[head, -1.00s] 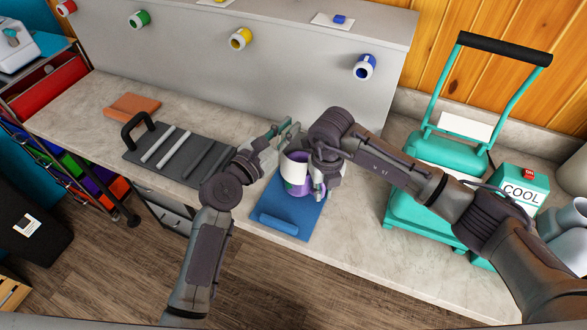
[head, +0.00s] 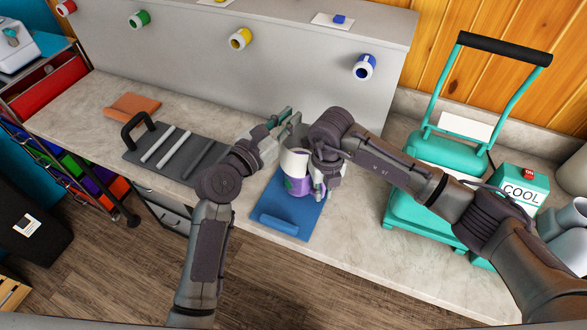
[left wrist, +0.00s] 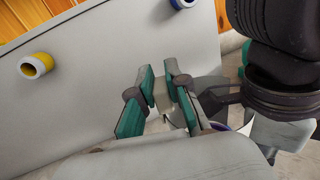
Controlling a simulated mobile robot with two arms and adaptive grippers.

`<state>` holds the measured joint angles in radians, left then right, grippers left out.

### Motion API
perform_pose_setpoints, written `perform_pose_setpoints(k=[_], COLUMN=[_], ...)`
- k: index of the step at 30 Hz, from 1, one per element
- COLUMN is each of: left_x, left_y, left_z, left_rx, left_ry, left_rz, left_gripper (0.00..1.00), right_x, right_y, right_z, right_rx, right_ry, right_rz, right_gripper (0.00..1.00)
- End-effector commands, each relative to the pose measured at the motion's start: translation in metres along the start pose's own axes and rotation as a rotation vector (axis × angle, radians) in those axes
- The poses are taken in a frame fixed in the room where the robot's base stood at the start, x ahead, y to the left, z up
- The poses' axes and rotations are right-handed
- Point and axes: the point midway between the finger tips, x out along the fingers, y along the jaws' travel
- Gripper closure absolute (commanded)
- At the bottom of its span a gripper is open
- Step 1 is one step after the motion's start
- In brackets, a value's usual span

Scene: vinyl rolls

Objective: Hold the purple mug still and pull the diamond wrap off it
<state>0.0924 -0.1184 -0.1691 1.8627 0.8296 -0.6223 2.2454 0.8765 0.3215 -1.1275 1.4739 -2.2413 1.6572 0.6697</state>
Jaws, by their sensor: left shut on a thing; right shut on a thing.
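The purple mug (head: 306,187) stands on the blue mat. A small green patch shows on its left side. The pale wrap (head: 294,162) stands up at the mug's upper left side, and purple is bare below it. My right gripper (head: 324,180) is shut on the mug from the right; its fingertips are partly hidden. My left gripper (head: 289,119) is above and behind the mug, shut on the wrap's end. In the left wrist view, its green-padded fingers (left wrist: 161,82) close around a small pale piece of the wrap (left wrist: 162,99). The wrap's diamond pattern cannot be made out.
The blue mat (head: 285,224) lies near the counter's front edge. A dark press plate with grey bars (head: 178,147) is at left, and a teal press (head: 430,215) is at right. A grey panel (head: 200,62) with several mugs on it rises behind. An orange pad (head: 131,107) lies at far left.

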Motion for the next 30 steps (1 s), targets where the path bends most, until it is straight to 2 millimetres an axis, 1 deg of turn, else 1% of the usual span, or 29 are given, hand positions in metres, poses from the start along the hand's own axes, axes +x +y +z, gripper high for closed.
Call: perform_pose_setpoints(k=[1,24,30], left_x=[0.0,0.001,0.0], left_y=[-0.001,-0.001,-0.001], left_z=[0.003,0.025,0.028], left_rx=[-0.001,-0.001,-0.002], left_ry=[-0.003,-0.004,-0.002], left_rz=[-0.001,-0.001,0.0], left_gripper=[1.0,1.0,1.0], right_x=[0.006,0.006,0.006], right_y=[-0.001,0.0,0.0], right_z=[-0.004,-0.004,-0.004], right_rx=[0.0,0.0,0.0], right_ry=[0.013,0.013,0.013], right_rz=[-0.004,-0.004,-0.004], right_gripper=[1.0,1.0,1.0])
